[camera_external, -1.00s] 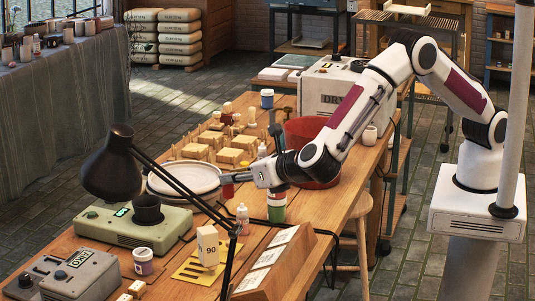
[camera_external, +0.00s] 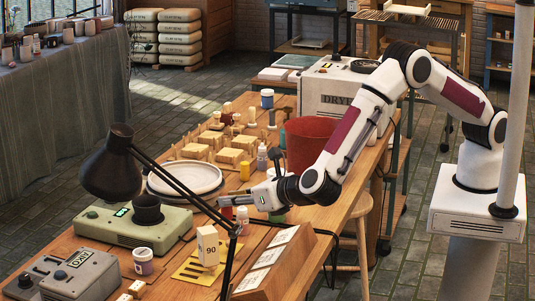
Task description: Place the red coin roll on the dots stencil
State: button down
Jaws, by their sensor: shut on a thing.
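My gripper (camera_external: 228,202) is shut on the red coin roll (camera_external: 226,211), a small red piece at its fingertips that is partly hidden by the fingers and the lamp arm. It is in front of the white round plate (camera_external: 186,179), at its lower right, and behind the yellow stencil. The yellow stencil (camera_external: 187,277) lies flat on the table with dark bar-shaped slots showing. A white block marked 90 (camera_external: 208,246) stands on it. I cannot make out a stencil with dots.
A white bottle (camera_external: 242,220) stands close to my gripper. A black desk lamp (camera_external: 112,165) reaches over the front. A green scale (camera_external: 130,224), a purple-labelled jar (camera_external: 143,262) and a wooden card rack (camera_external: 275,264) surround the stencil. Wooden blocks (camera_external: 230,156) fill the back.

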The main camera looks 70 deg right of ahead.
jog(key=shift+f, duration=1.05)
jog(key=shift+f, duration=1.85)
jog(key=shift+f, duration=0.15)
jog(key=c, duration=1.8)
grip_release()
jog(key=shift+c, duration=0.2)
jog(key=v, duration=1.2)
